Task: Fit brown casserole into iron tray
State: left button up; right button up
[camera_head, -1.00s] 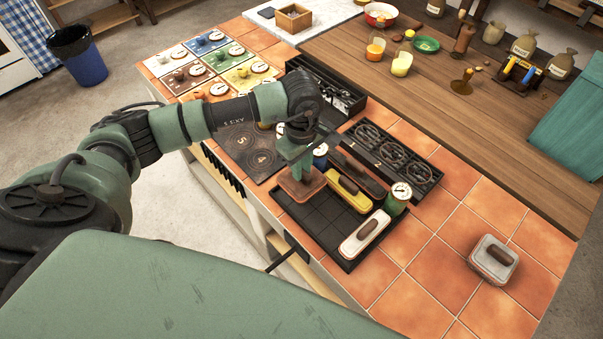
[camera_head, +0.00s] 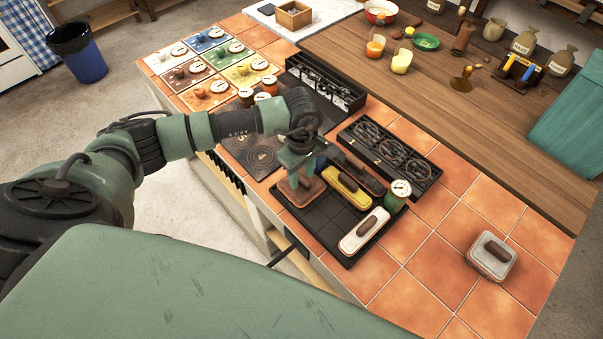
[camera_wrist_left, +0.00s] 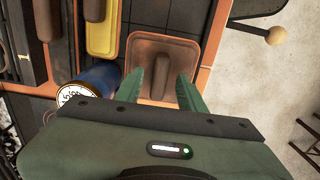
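The brown casserole (camera_head: 304,196), a rounded rectangular dish with a dark handle, sits at the left end of the black gridded iron tray (camera_head: 322,224). It also shows in the left wrist view (camera_wrist_left: 196,52), at the tray's edge. A yellow casserole (camera_head: 352,196) and a white casserole (camera_head: 352,243) with brown handles also lie in the tray. My left gripper (camera_head: 298,182) is just above the brown casserole. In the left wrist view its green fingers (camera_wrist_left: 160,80) stand apart on either side of the casserole's handle. My right gripper is out of view.
A green jar with a dial (camera_head: 397,194) stands at the tray's right corner. A blue jar (camera_wrist_left: 98,76) is close to the left finger. A dark rack (camera_head: 398,158) lies behind. A grey casserole (camera_head: 492,256) sits on otherwise clear tiles at right.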

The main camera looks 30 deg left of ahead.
aim_at(301, 177)
pick_arm(q)
jog(key=shift+r, duration=0.2)
jog(key=shift+w+r, duration=0.1)
jog(key=shift+r, duration=0.2)
notch_tip(301, 177, up, 11)
jog(key=b, duration=0.3)
jog(key=shift+r+b, duration=0.2)
jog(key=shift+b, duration=0.15)
jog(key=shift+f, duration=0.1)
